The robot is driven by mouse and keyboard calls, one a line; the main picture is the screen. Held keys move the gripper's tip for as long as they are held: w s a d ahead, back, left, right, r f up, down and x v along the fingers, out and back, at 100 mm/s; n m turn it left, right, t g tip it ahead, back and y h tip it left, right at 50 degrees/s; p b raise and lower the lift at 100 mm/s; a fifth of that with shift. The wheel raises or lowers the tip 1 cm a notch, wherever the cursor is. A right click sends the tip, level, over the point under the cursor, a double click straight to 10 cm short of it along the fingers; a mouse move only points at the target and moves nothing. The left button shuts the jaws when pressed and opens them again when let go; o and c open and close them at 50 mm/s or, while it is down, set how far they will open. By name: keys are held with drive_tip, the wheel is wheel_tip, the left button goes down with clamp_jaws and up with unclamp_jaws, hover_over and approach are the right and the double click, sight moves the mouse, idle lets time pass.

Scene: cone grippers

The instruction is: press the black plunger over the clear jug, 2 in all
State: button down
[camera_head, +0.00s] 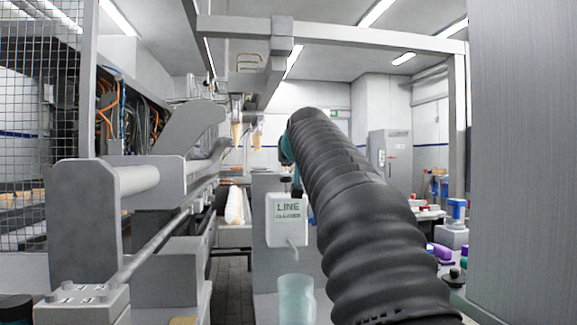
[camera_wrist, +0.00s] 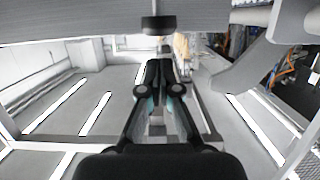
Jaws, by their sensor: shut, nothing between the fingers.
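A white dispenser (camera_head: 287,222) lettered LINE CLEANER hangs on a grey post in the middle of the head view. Its small black plunger (camera_head: 286,181) stands on top. A clear, greenish jug (camera_head: 296,298) is below its spout. A black block that looks like the plunger (camera_wrist: 158,24) shows at the top middle of the wrist view, beyond my fingertips. My gripper (camera_wrist: 159,65) is shut and empty, its fingers together, with a visible gap to that block. In the head view my arm hides most of the gripper; only a teal edge shows above the plunger.
My black ribbed arm fills the centre right. A grey machine with rails (camera_head: 125,195) stands at the left, and a grey panel (camera_head: 522,160) closes the right edge. A bench with bottles (camera_head: 442,250) is at the right. A narrow floor aisle (camera_head: 231,285) lies left of the post.

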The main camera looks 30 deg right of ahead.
drive_tip(key=b+v, duration=0.1)
drive_tip(key=v, duration=0.9)
drive_tip(key=shift+r+b, duration=0.2)
drive_tip(key=shift+b, duration=0.15)
idle(1.3)
drive_tip(key=shift+r, duration=0.8)
drive_tip(key=x, duration=0.3)
drive_tip(key=f+x, duration=0.1)
drive_tip(key=x, duration=0.3)
drive_tip(key=f+x, duration=0.1)
drive_tip(key=x, duration=0.2)
drive_tip(key=shift+a+f, duration=0.1)
drive_tip(key=shift+f, duration=0.9)
